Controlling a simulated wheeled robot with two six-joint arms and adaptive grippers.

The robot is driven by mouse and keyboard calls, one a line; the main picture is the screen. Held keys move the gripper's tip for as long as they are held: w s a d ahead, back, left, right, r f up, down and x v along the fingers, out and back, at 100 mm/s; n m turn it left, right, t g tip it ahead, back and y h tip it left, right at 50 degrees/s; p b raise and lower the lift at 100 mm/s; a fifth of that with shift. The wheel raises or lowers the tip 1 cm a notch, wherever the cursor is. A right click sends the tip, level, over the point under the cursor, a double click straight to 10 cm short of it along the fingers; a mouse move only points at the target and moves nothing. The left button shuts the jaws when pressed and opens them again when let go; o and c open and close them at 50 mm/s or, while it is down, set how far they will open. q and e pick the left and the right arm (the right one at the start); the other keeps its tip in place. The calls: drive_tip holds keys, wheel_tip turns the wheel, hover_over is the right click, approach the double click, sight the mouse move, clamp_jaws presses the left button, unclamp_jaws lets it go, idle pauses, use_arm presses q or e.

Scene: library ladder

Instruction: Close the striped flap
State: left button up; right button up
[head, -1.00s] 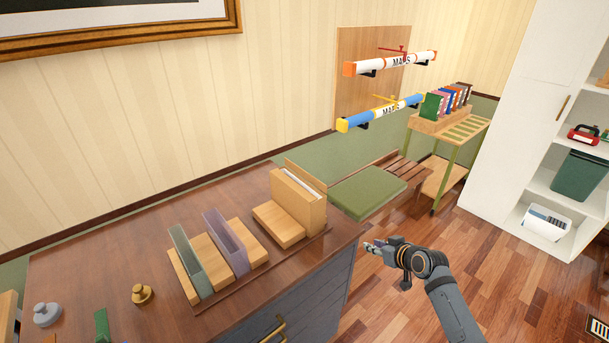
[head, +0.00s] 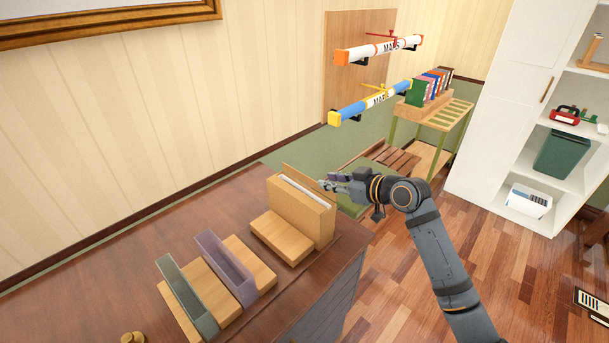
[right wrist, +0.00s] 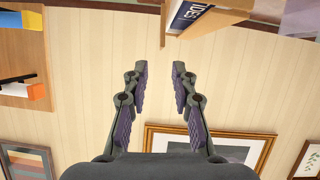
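I make out no stripes on any flap. A wooden box (head: 302,217) stands on the brown cabinet top, with a raised wooden panel (head: 291,171) along its back edge and a white strip in its open top. My right gripper (head: 322,184) is at the box's upper right end; I cannot tell if it touches. In the right wrist view the right gripper (right wrist: 159,68) has its fingers apart with nothing between them. A wooden piece with a blue label (right wrist: 190,12) lies beyond the fingertips at the top. My left gripper is out of view.
A grey-green holder (head: 187,294) and a purple holder (head: 226,268) stand left of the box on the cabinet top (head: 110,265). Two map tubes, one white (head: 378,49) and one blue (head: 372,103), hang on a wall panel behind.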

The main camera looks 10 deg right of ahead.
sight(307, 177)
drive_tip(key=p+x, duration=0.1)
drive_tip(key=x, duration=0.5)
drive_tip(key=shift+a+r+p, duration=0.1)
drive_tip(key=shift+r+p, duration=0.1)
drive_tip(key=shift+p, duration=0.1)
drive_tip(key=x, duration=0.3)
drive_tip(key=shift+w+a+f+p, duration=0.15)
drive_tip(key=shift+w+f+p, duration=0.1)
drive_tip(key=shift+p, duration=0.1)
drive_tip(key=shift+w+f, duration=0.1)
drive_tip(key=shift+w, duration=0.1)
clamp_jaws()
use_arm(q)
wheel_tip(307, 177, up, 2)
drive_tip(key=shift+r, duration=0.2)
